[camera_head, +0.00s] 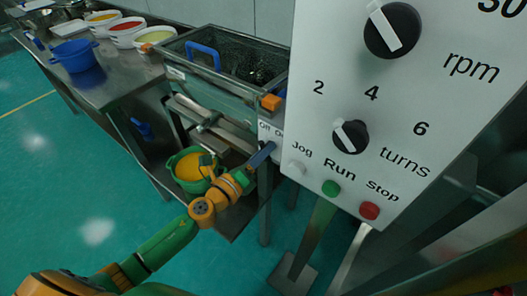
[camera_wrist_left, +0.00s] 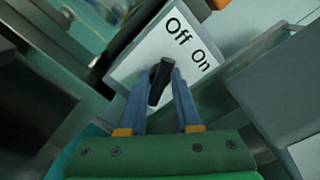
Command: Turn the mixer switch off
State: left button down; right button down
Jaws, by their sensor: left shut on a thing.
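The mixer switch is a black lever (camera_wrist_left: 160,82) on a white plate (camera_wrist_left: 200,30) marked Off and On. My left gripper (camera_wrist_left: 160,88) has its two blue-grey fingers on either side of the lever and is shut on it. I cannot tell clearly which mark the lever points to. In the head view my left gripper (camera_head: 262,154) reaches the switch plate (camera_head: 270,132) on the sieve's front corner, and the fingers hide the lever there. My right gripper is not in view.
A large control panel (camera_head: 330,60) with knobs and Jog, Run and Stop buttons stands close on the right. A green bucket (camera_head: 178,178) sits below.

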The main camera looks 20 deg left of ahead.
pick_arm(q)
jog(key=shift+n, duration=0.7)
jog(key=c, duration=0.6)
grip_release()
jog(key=shift+s, duration=0.1)
jog(key=b+v, duration=0.1)
jog(key=v, duration=0.6)
jog(key=shift+b, duration=0.3)
